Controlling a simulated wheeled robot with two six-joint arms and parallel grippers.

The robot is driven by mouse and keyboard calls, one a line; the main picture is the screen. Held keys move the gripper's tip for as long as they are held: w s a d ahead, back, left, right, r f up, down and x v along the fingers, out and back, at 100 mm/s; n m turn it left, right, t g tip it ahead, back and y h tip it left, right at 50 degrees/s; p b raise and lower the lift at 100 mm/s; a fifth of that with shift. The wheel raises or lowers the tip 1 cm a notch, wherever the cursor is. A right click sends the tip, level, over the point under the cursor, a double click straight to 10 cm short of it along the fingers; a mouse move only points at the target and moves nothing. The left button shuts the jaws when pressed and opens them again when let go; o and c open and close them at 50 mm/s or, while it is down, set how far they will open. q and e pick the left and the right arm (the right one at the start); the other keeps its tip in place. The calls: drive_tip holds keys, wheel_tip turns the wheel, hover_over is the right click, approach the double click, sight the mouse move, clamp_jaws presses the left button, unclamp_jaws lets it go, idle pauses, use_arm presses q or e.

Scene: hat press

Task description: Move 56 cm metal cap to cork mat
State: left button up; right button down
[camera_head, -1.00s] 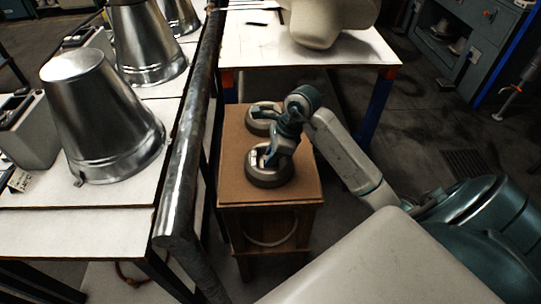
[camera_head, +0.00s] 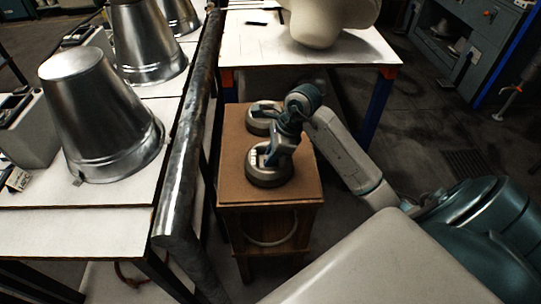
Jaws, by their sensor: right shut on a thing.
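My right gripper (camera_head: 268,159) reaches down over a small wooden stand. It is shut on a round grey metal cap (camera_head: 268,178), the nearer of two alike. The gripper hides part of the cap's top. The cap appears to rest on the stand's brown, cork-like top (camera_head: 232,165), which looks like the cork mat; I cannot tell if there is a gap under it. The second round cap (camera_head: 260,124) sits farther back on the same top, partly behind my arm. No size marking is readable. My left gripper is out of view.
A thick metal bar (camera_head: 187,160) runs along the left of the stand. Beyond it, a white table (camera_head: 80,225) holds large shiny metal cones (camera_head: 95,115). Behind the stand, another white table (camera_head: 345,55) carries a big cream-coloured form (camera_head: 320,25). The stand's near top is bare.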

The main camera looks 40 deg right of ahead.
drive_tip(key=shift+f+b, duration=0.1)
drive_tip(key=shift+b, duration=0.35)
idle(0.6)
idle(0.4)
drive_tip(key=c, duration=1.3)
unclamp_jaws()
drive_tip(key=shift+a+r+p+v, duration=0.15)
drive_tip(key=shift+p+v, duration=0.5)
drive_tip(key=shift+v, duration=0.55)
drive_tip(key=shift+a+p+v, duration=0.15)
drive_tip(key=shift+p+v, duration=0.45)
drive_tip(key=shift+v, duration=0.65)
drive_tip(key=shift+a+r+p+v, duration=0.1)
drive_tip(key=shift+a+p+v, duration=0.1)
drive_tip(key=shift+p+v, duration=0.75)
drive_tip(key=shift+w+d+r+b, duration=0.1)
drive_tip(key=shift+w+r+b, duration=0.05)
drive_tip(key=shift+b, duration=0.2)
